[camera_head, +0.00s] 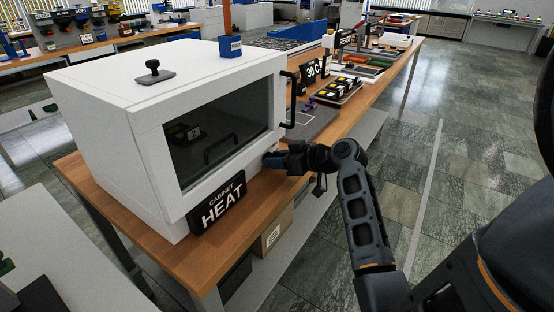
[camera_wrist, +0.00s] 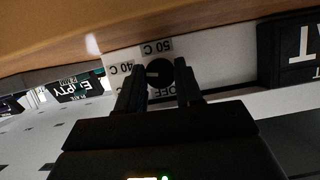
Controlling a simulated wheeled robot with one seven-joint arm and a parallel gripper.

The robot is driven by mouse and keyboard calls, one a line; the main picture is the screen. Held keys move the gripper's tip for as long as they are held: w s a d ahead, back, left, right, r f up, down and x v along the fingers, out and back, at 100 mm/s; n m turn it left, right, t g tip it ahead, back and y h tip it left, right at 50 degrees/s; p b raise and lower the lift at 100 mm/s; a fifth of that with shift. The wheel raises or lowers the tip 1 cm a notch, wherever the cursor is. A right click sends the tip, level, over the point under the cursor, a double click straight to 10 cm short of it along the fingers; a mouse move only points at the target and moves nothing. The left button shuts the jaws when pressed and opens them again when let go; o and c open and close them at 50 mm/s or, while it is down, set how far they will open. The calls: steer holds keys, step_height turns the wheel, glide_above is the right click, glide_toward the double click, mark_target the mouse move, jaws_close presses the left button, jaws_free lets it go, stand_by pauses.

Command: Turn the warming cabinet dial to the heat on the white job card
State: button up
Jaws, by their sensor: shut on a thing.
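The white warming cabinet (camera_head: 95,110) stands on the wooden bench with its dark window door closed. My gripper (camera_head: 272,160) reaches the lower right of the cabinet front and hides the dial there. In the wrist view my gripper (camera_wrist: 160,84) has its two fingers on either side of the round black dial (camera_wrist: 159,70), shut on it. White labels around the dial read 50 C (camera_wrist: 157,47), 40 C (camera_wrist: 121,69) and OFF, partly covered. The picture is upside down. The dial's pointer is too dark to read surely. A sign (camera_head: 313,71) beyond the cabinet appears to read 30 C.
A black CABINET HEAT sign (camera_head: 217,203) leans at the cabinet's front. A door handle (camera_head: 221,148) projects above my gripper. A tray of small blocks (camera_head: 333,91) and a grey mat (camera_head: 309,120) lie farther along the bench. The floor to the right is clear.

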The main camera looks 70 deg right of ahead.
steer(key=shift+m, duration=0.3)
steer(key=shift+d+m+t+y+p, duration=0.15)
steer(key=shift+m+t+y+p, duration=0.15)
steer(key=shift+m+y+p, duration=0.75)
steer(key=shift+d+f+m+t+y, duration=0.1)
steer(key=shift+m+t+y, duration=0.25)
steer(key=shift+m, duration=0.6)
steer(key=shift+f+m+t+y, duration=0.15)
steer(key=shift+m+y, duration=0.25)
steer(key=shift+m, duration=0.5)
steer(key=shift+r, duration=0.1)
steer(key=o, duration=1)
steer(key=shift+o, duration=0.2)
